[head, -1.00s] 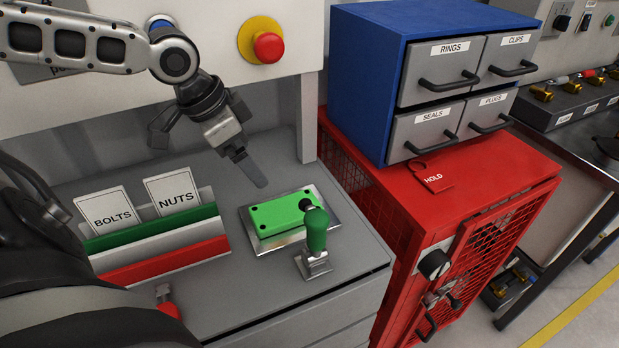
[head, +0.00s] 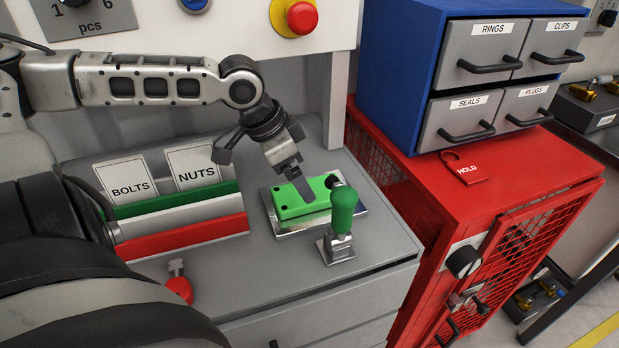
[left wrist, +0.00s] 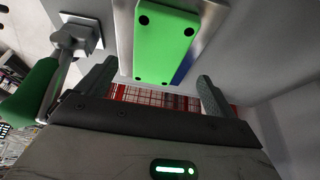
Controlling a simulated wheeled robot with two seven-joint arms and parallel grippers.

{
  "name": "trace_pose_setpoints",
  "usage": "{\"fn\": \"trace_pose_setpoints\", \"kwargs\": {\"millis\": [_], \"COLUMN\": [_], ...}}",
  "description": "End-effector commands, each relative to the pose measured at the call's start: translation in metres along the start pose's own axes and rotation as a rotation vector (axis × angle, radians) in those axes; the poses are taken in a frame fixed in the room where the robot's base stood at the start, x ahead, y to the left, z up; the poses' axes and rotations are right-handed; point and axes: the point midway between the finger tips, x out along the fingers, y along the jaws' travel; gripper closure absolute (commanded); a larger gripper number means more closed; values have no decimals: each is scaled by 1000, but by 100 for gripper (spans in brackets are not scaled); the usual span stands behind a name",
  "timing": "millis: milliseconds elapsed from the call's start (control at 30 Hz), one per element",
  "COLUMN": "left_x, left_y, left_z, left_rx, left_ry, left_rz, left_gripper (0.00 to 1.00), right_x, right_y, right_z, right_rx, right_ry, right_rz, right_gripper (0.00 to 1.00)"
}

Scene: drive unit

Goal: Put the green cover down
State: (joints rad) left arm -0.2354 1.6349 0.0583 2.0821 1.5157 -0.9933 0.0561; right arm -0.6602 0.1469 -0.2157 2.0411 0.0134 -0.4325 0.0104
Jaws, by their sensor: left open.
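The green cover (head: 289,204) is a flat block with dark holes near its corners. It lies on a silvery metal plate (head: 287,230) on the grey cabinet top. My left gripper (head: 305,190) points down at the cover, and one finger overlaps it in the head view. In the left wrist view the open fingers (left wrist: 155,80) stand apart, with the cover (left wrist: 165,40) between their lines and beyond the tips. I cannot tell whether they touch it. A clamp with a green handle (head: 343,208) stands at the plate's front right. My right gripper is not in view.
A rack with BOLTS and NUTS cards (head: 185,224) stands left of the plate. A red knob (head: 180,288) is at the front left. A red mesh cabinet (head: 420,185) carrying blue-framed drawers (head: 395,75) rises on the right. A red button (head: 302,17) is on the panel behind.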

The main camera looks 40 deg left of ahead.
Motion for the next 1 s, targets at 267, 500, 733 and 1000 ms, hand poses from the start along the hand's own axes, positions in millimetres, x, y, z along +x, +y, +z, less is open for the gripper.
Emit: {"fn": "trace_pose_setpoints", "kwargs": {"millis": [267,500,733,1000], "left_x": [30,48,49,49], "left_y": [4,4,4,4], "left_z": [0,-2,-3,-3], "left_rx": [4,1,1,1], "left_ry": [-9,-2,0,0], "left_rz": [1,1,1,1], "left_gripper": [7,7,7,61], "right_x": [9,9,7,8], "right_y": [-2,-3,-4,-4], "right_z": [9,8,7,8], "right_rx": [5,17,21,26], "right_ry": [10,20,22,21], "right_rz": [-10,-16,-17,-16], "right_gripper": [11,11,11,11]}}
